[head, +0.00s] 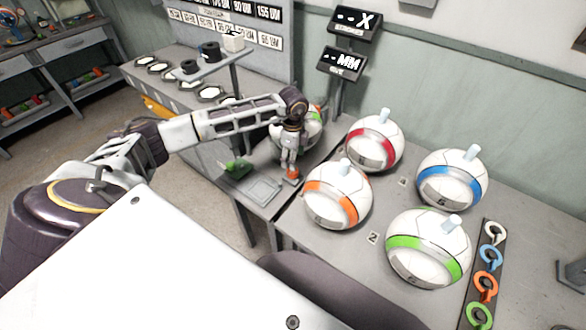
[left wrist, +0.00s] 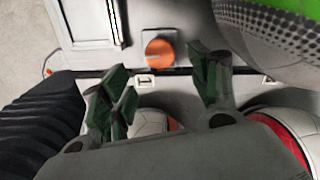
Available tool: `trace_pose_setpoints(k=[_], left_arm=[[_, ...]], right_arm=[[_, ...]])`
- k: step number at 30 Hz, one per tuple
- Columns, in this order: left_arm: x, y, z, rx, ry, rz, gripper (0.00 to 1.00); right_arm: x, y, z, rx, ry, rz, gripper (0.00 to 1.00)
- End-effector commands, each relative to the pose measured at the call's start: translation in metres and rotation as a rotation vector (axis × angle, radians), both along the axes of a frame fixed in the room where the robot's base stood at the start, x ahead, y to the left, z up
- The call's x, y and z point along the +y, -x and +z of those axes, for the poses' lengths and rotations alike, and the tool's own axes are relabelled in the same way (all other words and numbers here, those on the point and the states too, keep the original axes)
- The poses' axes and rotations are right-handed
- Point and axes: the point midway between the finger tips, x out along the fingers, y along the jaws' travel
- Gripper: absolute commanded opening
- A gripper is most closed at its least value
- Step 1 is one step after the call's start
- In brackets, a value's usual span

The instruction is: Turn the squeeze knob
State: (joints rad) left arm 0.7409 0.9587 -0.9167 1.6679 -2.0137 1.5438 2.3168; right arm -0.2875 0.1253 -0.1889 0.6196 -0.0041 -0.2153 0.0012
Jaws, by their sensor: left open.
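The orange squeeze knob (left wrist: 158,52) sits on the grey press surface in the left wrist view, just beyond the space between my fingertips. It also shows in the head view as a small orange piece (head: 292,174) below my left gripper (head: 289,158). My left gripper's green-padded fingers (left wrist: 160,80) are spread open in the wrist view, with nothing between them. They appear apart from the knob. A green-and-white ball (head: 312,128) is behind my left gripper in the head view, partly hidden by it. My right gripper is out of view.
Balls with red (head: 374,143), blue (head: 452,179), orange (head: 338,193) and green (head: 428,248) bands stand on the table to the right. A strip of coloured rings (head: 487,260) lies at the right. Dark displays (head: 343,60) stand behind. A green piece (head: 236,168) sits left of my left gripper.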

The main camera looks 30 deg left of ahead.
Motion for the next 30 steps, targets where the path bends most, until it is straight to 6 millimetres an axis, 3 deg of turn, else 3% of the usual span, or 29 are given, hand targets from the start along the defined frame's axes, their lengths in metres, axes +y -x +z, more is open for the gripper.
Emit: trace_pose_setpoints(k=[9, 15, 29, 30], left_arm=[[0.0, 0.001, -0.042, 0.002, 0.0, 0.001, 0.61], [0.0, 0.0, -0.06, 0.0, 0.0, 0.001, 0.61], [0.0, 0.0, -0.067, 0.0, 0.0, 0.0, 0.61], [0.0, 0.0, -0.067, 0.0, 0.0, 0.0, 0.56]], right_arm=[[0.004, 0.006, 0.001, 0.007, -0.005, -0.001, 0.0], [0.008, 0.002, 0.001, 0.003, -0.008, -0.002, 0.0], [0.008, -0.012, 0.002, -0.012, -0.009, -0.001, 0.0], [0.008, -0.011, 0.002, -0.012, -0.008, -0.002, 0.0]])
